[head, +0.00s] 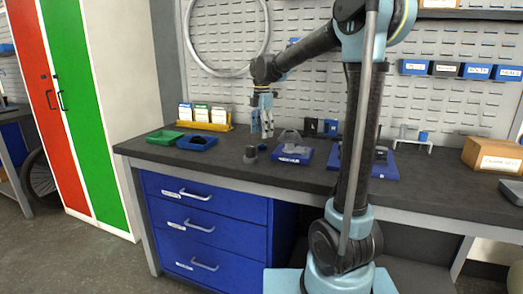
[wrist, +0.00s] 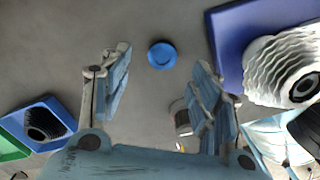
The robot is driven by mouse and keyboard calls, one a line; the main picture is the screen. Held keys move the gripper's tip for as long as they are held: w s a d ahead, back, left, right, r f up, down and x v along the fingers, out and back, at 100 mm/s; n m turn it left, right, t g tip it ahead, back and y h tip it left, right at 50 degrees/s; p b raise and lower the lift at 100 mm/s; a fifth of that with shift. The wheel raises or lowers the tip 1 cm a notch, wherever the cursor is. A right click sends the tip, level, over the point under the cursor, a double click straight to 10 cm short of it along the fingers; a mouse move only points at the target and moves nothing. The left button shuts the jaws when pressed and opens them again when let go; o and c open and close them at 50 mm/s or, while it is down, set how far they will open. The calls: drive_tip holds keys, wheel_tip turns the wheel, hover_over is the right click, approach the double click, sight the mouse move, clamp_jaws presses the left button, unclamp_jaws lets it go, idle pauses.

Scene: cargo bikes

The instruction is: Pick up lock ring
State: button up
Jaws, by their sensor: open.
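No part is clearly marked as the lock ring. A small round blue disc (wrist: 162,54) lies flat on the grey bench top in the wrist view, beyond and between my fingertips and apart from them. A black ridged round part (wrist: 43,124) sits in a blue tray (wrist: 66,116); I cannot tell which of these is the ring. In the head view the blue tray (head: 212,140) is left of my gripper. My gripper (head: 264,132) points down over the bench, open and empty; its two spread fingers also show in the wrist view (wrist: 163,82).
A green tray (head: 165,131) stands left of the blue one. A small grey part (head: 250,155) stands near the bench front. A pale ridged stack (wrist: 285,65) is at right in the wrist view. A cardboard box (head: 492,155) stands far right.

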sight(262, 145)
drive_tip(key=shift+s+d+f, duration=0.1)
drive_tip(key=shift+f, duration=2.95)
drive_tip(key=c, duration=1)
